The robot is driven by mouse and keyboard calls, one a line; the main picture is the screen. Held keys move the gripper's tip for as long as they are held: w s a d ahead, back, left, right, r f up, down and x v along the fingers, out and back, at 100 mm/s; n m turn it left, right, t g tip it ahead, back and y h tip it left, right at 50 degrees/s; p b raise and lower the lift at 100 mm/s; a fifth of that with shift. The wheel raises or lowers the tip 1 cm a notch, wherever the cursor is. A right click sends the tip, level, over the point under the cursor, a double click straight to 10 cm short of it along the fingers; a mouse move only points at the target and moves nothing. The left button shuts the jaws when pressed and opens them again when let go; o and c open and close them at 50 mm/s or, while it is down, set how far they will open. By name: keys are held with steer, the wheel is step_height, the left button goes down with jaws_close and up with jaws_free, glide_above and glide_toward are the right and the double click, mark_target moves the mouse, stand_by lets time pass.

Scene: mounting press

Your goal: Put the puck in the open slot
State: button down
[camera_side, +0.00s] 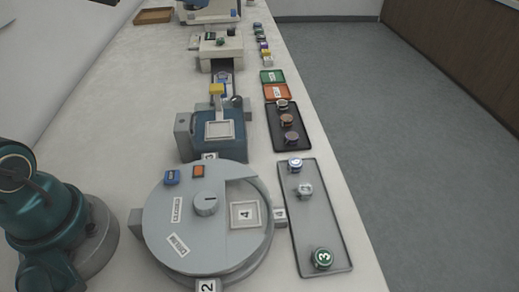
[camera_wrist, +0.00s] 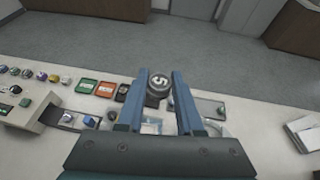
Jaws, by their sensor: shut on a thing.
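In the wrist view my gripper (camera_wrist: 164,80) is shut on a dark puck with a light top marked 5 (camera_wrist: 158,83), held near the fingertips. My gripper is out of the side view, so its height over the bench cannot be told. The round grey machine (camera_side: 168,220) stands at the front of the bench in the side view. A cutout in its cover shows a square pale slot (camera_side: 236,208) with a 4 on its floor and no puck in it. Number tags 2 (camera_side: 208,286) and 4 (camera_side: 281,214) sit at its rim.
Right of the machine, a grey tray (camera_side: 306,235) holds a green puck marked 3 (camera_side: 322,258) and two paler pucks. Behind it are a dark tray (camera_side: 274,125) with brownish pucks, then orange (camera_side: 277,91) and green (camera_side: 272,75) pads. A blue press (camera_side: 222,145) stands behind the machine.

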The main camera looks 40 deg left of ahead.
steer(key=w+a+f, duration=0.9)
steer(key=a, duration=0.1)
steer(key=shift+n+y, duration=0.4)
steer(key=a+f, duration=0.2)
steer(key=f, duration=0.3)
steer(key=a+f, duration=0.2)
steer(key=f, duration=0.4)
steer(key=a+f, duration=0.3)
steer(key=f, duration=0.3)
steer(key=shift+w+a+f, duration=0.1)
steer(key=shift+w+f, duration=0.05)
steer(key=shift+w, duration=0.05)
steer(key=shift+f, duration=1.95)
steer(key=shift+f, duration=0.1)
